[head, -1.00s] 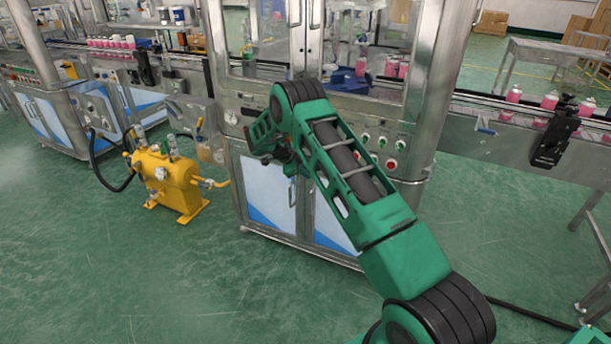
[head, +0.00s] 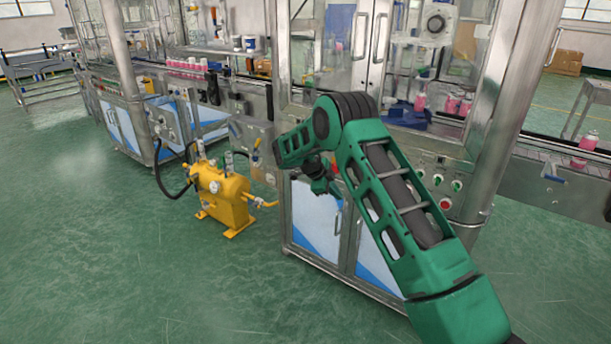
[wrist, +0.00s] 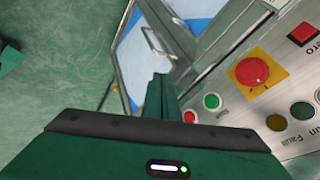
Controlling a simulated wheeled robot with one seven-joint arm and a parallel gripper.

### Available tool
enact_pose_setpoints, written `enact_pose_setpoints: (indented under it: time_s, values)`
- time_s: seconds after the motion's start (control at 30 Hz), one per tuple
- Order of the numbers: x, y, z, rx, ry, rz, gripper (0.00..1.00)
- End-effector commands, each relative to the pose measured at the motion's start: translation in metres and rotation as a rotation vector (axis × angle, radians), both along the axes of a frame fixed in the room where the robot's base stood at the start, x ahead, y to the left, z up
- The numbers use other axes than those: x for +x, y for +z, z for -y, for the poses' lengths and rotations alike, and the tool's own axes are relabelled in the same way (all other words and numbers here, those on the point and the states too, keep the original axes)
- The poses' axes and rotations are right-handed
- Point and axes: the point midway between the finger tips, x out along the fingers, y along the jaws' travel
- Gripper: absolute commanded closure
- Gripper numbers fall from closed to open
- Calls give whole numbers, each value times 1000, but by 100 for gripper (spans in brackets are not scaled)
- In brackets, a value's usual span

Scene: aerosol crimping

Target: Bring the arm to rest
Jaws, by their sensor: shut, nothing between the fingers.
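My green arm reaches across the head view, bent at its elbow in front of the machine. My gripper (head: 325,187) hangs below the forearm, in front of the cabinet doors, small and partly shaded. In the wrist view my gripper (wrist: 158,92) shows as narrow green fingers held together with nothing in them. The fingers stand in front of the cabinet front and beside the control panel (wrist: 228,97) in that picture. I cannot tell the exact gap to the panel.
The crimping machine's cabinet (head: 312,215) stands behind my arm. A red stop button (wrist: 252,71) sits on its panel. A yellow pump unit (head: 223,195) stands on the floor to the left. Pink cans (head: 187,65) line the conveyor. The green floor in front is clear.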

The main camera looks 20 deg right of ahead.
Motion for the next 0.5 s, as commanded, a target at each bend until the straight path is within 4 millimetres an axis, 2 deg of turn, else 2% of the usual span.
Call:
enact_pose_setpoints:
  time_s: [0.17, 0.27, 0.37, 0.5]
  values:
    - [-4, 11, 6, 2, 15, -14, 100]
    - [-15, 32, 15, 11, 57, -50, 100]
    - [-34, 62, 29, 24, 121, -108, 100]
    - [-70, 102, 47, 50, 226, -197, 100]
